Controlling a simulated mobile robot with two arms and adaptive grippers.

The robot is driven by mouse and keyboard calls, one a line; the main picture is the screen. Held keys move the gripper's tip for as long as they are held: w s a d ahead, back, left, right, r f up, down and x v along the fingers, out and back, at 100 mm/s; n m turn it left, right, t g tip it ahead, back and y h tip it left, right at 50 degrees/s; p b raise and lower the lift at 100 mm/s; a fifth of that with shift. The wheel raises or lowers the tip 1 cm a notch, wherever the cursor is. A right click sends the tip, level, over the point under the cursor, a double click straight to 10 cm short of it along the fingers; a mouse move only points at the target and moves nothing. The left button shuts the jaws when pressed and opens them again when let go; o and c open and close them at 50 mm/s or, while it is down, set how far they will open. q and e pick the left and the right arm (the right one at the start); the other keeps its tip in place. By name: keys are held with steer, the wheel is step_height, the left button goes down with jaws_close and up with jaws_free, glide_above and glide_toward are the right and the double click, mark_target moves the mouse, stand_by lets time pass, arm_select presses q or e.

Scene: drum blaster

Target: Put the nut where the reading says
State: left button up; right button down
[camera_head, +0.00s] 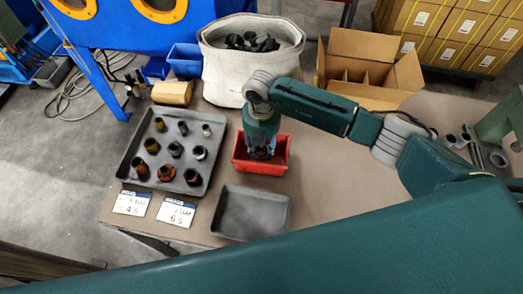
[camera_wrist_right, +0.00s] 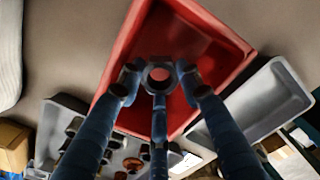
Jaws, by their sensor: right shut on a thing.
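My right gripper (camera_head: 263,152) points down over the red bin (camera_head: 240,163). In the right wrist view its three blue fingers (camera_wrist_right: 160,85) are shut on a grey nut (camera_wrist_right: 147,74), with the red bin (camera_wrist_right: 222,38) behind it. I cannot tell whether the nut touches the bin floor. Left of the bin, a dark tray (camera_head: 128,172) holds several nuts and fittings, some black, some rusty or brassy. An empty grey tray (camera_head: 250,213) lies in front of the bin. Two white cards stand at the front edge; the left card (camera_head: 132,203) shows a 4, the right card (camera_head: 176,212) a 6. My left gripper is not in view.
A pale fabric bin (camera_head: 222,70) with dark parts stands behind the red bin. An open cardboard box (camera_head: 352,46) is at the back right, a blue bin (camera_head: 186,56) and a wooden block (camera_head: 172,93) at the back left. The table right of the grey tray is bare.

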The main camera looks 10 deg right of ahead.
step_height(320, 180, down, 2)
steer(key=shift+f, duration=0.25)
steer(key=shift+f, duration=0.35)
steer(key=c, duration=1.5)
jaws_free()
steer(key=shift+o, duration=0.2)
steer(key=shift+r, duration=0.1)
